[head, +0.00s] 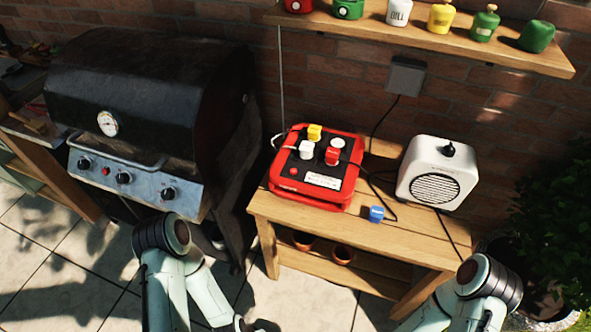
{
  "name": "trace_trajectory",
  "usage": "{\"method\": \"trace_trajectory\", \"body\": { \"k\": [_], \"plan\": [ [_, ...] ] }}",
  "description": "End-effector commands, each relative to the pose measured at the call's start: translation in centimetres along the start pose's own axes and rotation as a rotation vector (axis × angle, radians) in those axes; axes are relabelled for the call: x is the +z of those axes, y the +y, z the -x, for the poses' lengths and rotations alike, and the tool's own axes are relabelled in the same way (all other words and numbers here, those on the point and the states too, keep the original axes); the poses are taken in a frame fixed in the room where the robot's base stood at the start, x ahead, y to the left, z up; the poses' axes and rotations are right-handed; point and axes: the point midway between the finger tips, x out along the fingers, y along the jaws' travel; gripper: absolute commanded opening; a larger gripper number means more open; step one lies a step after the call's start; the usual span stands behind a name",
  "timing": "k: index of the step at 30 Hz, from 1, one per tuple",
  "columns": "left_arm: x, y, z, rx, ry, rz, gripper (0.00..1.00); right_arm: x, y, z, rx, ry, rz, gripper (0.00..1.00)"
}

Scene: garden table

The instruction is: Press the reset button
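A red power box (312,198) with a black top panel stands on the wooden table. A small red round button (292,171) sits at the panel's front left. A white round part (337,142) sits at the back right. I cannot read which one is marked reset. A yellow plug (314,132), a white plug (306,150) and a red plug (332,156) stand on the panel. Both my arms show at the bottom, away from the box. Their fingers are not visible, so neither gripper can be seen; nothing of mine touches the box.
A white speaker-like appliance (437,172) stands right of the box on the wooden table (345,233). A blue plug (376,213) lies near the front edge. Black cables run behind. A grill (135,110) stands left; a shelf (420,42) with several canisters hangs above.

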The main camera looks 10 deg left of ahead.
Motion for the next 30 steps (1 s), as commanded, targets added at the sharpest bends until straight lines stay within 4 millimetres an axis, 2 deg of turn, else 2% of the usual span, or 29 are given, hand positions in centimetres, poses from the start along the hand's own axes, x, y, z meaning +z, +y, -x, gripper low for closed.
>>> {"method": "trace_trajectory", "body": {
  "k": [11,14,18,30],
  "plan": [
    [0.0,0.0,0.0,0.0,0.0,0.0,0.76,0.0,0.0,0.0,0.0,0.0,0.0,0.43],
    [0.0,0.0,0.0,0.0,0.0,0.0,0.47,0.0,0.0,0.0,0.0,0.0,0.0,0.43],
    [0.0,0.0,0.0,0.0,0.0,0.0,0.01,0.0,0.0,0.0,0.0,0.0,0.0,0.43],
    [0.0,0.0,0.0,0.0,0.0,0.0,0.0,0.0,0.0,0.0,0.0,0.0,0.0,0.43]
  ]
}}
